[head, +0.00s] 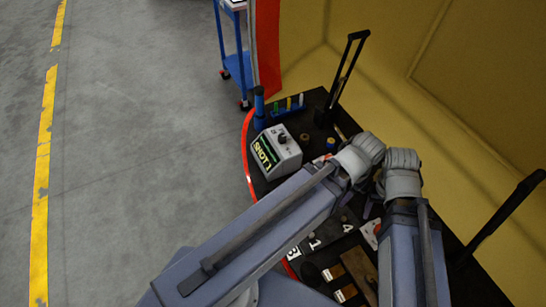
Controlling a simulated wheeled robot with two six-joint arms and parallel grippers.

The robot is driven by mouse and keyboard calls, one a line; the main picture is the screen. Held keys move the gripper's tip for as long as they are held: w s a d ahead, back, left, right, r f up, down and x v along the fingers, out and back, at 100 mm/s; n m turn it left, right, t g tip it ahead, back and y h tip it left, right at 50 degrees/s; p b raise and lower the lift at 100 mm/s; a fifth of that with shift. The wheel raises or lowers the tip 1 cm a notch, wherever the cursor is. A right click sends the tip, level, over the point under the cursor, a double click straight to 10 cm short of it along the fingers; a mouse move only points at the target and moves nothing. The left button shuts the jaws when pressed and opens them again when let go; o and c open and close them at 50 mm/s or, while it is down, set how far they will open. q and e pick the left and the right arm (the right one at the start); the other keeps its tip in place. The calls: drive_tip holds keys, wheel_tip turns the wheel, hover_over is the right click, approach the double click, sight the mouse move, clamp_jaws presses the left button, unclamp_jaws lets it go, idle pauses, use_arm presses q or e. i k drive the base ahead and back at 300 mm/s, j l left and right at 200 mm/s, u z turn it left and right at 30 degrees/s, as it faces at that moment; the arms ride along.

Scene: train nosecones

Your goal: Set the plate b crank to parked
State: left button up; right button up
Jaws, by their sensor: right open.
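A white tag with a black B (293,254) stands at the table's front edge, left of a dark grey plate (325,236) marked 1 and 4. Small dark knobs show on this plate; I cannot make out the plate b crank or its setting, as my arms cover part of this area. My right gripper (371,207) is open, mostly hidden under the arm links, above the table right of the 4 mark. I cannot tell whether it touches anything. My left arm crosses from the lower left; its gripper is hidden behind the links.
Tall black handles (345,72) rise near the yellow wall. The floor at left is clear.

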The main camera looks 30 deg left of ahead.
sight(366, 188)
drive_tip(key=j+z, duration=0.4)
drive_tip(key=j, duration=0.2)
drive_tip(key=j+z, duration=0.35)
drive_tip(key=j, duration=0.25)
drive_tip(key=j+z, duration=0.4)
drive_tip(key=j, duration=0.15)
drive_tip(key=k, duration=0.65)
drive_tip(key=i+l, duration=0.1)
drive_tip(key=i, duration=0.45)
